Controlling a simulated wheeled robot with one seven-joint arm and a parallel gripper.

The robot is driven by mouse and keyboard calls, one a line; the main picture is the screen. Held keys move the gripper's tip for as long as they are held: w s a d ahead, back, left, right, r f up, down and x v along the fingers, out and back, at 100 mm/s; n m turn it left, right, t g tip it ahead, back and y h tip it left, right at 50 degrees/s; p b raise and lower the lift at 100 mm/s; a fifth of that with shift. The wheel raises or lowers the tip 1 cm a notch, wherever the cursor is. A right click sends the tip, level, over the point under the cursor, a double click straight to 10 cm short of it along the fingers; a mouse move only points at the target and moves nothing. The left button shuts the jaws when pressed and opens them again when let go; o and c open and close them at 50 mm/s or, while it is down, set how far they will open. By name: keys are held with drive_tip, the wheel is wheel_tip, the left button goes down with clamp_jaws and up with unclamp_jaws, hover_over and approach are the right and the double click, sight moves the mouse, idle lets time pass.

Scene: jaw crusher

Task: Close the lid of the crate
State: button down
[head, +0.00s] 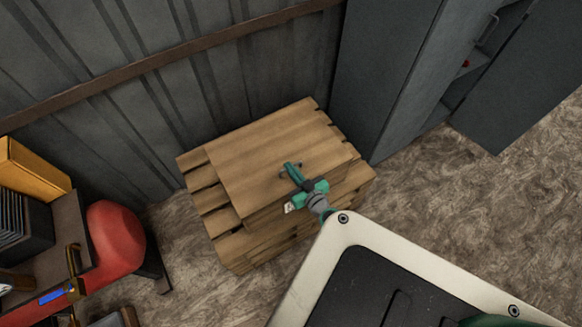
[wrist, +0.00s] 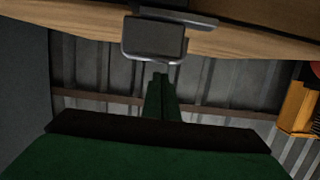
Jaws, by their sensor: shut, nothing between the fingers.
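A wooden slatted crate (head: 232,243) stands on the floor against the wall in the head view. Its plank lid (head: 255,150) spans the top; from this angle I cannot tell if a gap is left under it. My green gripper (head: 291,170) is over the lid's front part, with its fingers together and nothing between them. In the wrist view my shut gripper (wrist: 160,78) points at a dark metal fitting (wrist: 154,38), with a wooden board (wrist: 70,18) that looks like the lid behind it. Whether the fingertips touch the fitting or the lid is unclear.
A grey metal cabinet (head: 385,75) stands close on the crate's right. A red rounded object (head: 115,235) and a yellow box (head: 32,170) are to the left. The corrugated wall (head: 150,110) is right behind the crate. Floor (head: 440,195) at the right is clear.

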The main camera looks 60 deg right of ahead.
drive_tip(key=shift+a+r, duration=0.1)
drive_tip(key=shift+r, duration=0.45)
drive_tip(key=s+a+f, duration=0.2)
drive_tip(key=s+a, duration=0.2)
drive_tip(key=s, duration=0.4)
drive_tip(key=shift+s, duration=0.2)
drive_tip(key=shift+a+f, duration=0.1)
drive_tip(key=shift+w, duration=0.1)
